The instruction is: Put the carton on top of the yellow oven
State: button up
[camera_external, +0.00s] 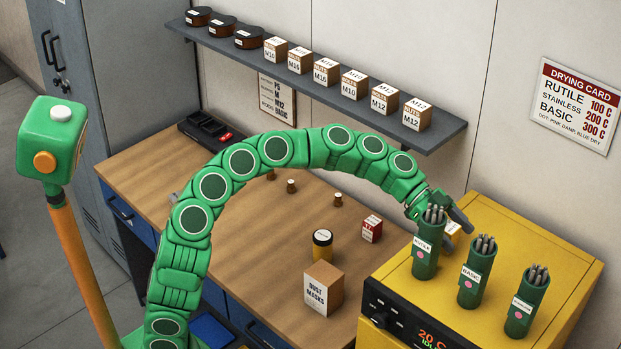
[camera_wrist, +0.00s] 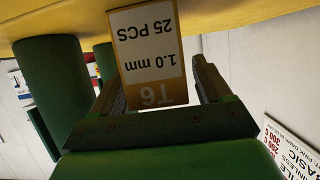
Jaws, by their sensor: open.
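A small white and orange-brown carton (camera_wrist: 150,50), labelled "25 PCS 1.0 mm T6", fills the space between my jaws in the wrist view and appears upside down there. It is over the top of the yellow oven (camera_external: 535,245) and seems to rest on it; the exact contact is hard to see. In the external view only a small part of the carton (camera_external: 453,228) shows beside my gripper (camera_external: 447,213), behind the rutile tube. My gripper is open, with one finger on either side of the carton.
Three green electrode tubes stand on the oven: the rutile tube (camera_external: 425,258) close to my gripper, the basic tube (camera_external: 470,288) and another (camera_external: 522,312). The workbench (camera_external: 265,235) holds a dust masks box (camera_external: 323,288), a yellow-black can (camera_external: 322,243) and a red box (camera_external: 372,229).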

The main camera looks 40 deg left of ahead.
jog(key=shift+r, duration=0.15)
jog(key=v, duration=1.2)
